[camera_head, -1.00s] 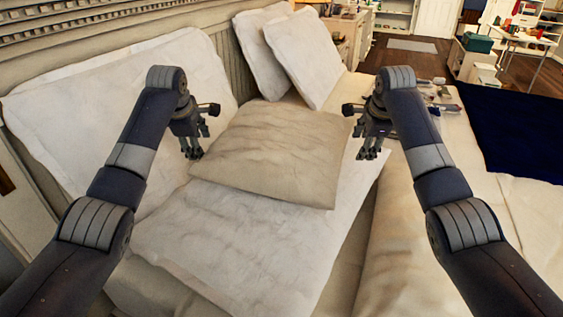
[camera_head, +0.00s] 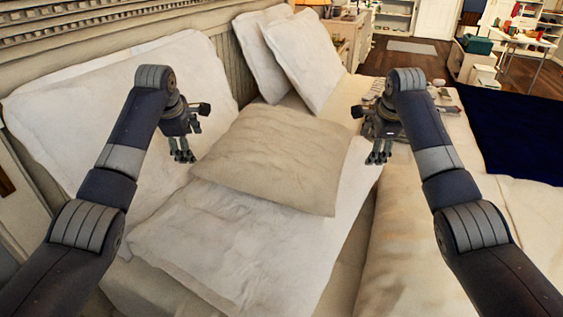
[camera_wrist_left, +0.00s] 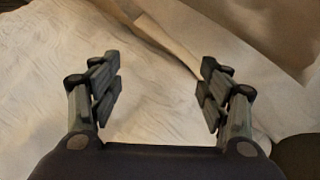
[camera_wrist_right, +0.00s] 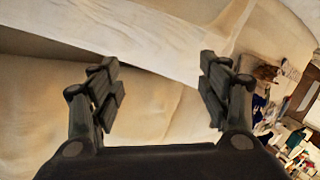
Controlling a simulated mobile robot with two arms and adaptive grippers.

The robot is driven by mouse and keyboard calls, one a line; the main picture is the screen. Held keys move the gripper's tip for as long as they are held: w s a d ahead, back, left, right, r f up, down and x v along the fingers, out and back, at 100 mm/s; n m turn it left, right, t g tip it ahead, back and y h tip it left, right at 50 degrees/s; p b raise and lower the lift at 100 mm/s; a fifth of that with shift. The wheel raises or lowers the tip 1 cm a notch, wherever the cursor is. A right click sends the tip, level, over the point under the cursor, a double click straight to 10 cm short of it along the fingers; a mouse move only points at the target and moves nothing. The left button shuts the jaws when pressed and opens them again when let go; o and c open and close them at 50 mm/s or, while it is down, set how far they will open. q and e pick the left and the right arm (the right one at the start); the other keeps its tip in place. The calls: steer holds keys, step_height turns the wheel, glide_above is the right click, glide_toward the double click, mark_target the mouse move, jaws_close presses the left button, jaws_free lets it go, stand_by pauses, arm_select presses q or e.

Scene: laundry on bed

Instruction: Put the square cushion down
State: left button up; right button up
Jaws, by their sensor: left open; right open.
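The square cushion (camera_head: 275,158) is beige and lies tilted on a flat white pillow (camera_head: 240,250) in the middle of the bed in the head view. My left gripper (camera_head: 184,156) is open and empty, just left of the cushion and apart from it. My right gripper (camera_head: 379,157) is open and empty, to the right of the cushion with a gap between. In the left wrist view the open fingers (camera_wrist_left: 160,92) have nothing between them but bedding behind. In the right wrist view the open fingers (camera_wrist_right: 160,92) are also empty.
A large white pillow (camera_head: 70,110) leans on the headboard at the left. Two more white pillows (camera_head: 305,60) stand at the back. A dark blue blanket (camera_head: 520,130) covers the right side of the bed. Small items (camera_head: 440,95) lie behind my right gripper.

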arm_select(q)
steer(key=v, duration=1.1)
arm_select(e)
steer(key=v, duration=1.2)
arm_select(q)
steer(key=shift+r, duration=0.1)
